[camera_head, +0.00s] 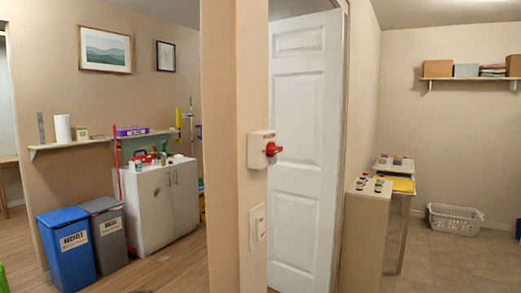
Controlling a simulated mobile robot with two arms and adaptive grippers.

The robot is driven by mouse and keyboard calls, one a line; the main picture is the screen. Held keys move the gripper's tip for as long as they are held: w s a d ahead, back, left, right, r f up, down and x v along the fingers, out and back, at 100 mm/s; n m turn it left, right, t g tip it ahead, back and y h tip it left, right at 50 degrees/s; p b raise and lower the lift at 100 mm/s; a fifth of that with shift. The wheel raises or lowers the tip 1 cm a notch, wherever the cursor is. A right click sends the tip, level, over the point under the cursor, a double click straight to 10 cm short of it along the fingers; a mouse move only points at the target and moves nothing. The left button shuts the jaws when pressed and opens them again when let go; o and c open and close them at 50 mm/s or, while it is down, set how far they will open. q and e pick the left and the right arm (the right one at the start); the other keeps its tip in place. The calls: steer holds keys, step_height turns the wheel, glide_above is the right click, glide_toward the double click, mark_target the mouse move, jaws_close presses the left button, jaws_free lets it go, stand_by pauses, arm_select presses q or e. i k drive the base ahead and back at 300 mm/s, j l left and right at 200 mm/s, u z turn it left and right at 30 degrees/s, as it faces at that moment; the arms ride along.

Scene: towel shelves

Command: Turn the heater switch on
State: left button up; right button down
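A white switch box (258,150) with a red rotary knob (272,149) is mounted on the narrow beige wall end in the middle of the view. The knob's handle points to the right. The small label above the knob is too small to read. A white wall plate (257,223) sits lower on the same wall end, apart from the box. Neither of my grippers shows in the head view, and nothing touches the knob.
A white door (305,140) stands behind the switch wall. At left are a blue bin (70,250), a grey bin (108,235) and a cabinet (165,205). At right, a beige cabinet (365,230) and a laundry basket (455,219) border clear floor (450,265).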

mark_target(271, 149)
steer(key=u, duration=1.2)
steer(key=i+l+u, duration=0.1)
steer(key=l+u, duration=1.25)
steer(key=k+l+u, duration=0.1)
steer(key=l+u, duration=0.35)
steer(key=k+l+u, duration=0.15)
steer(key=l+u, duration=0.35)
steer(key=j, duration=0.1)
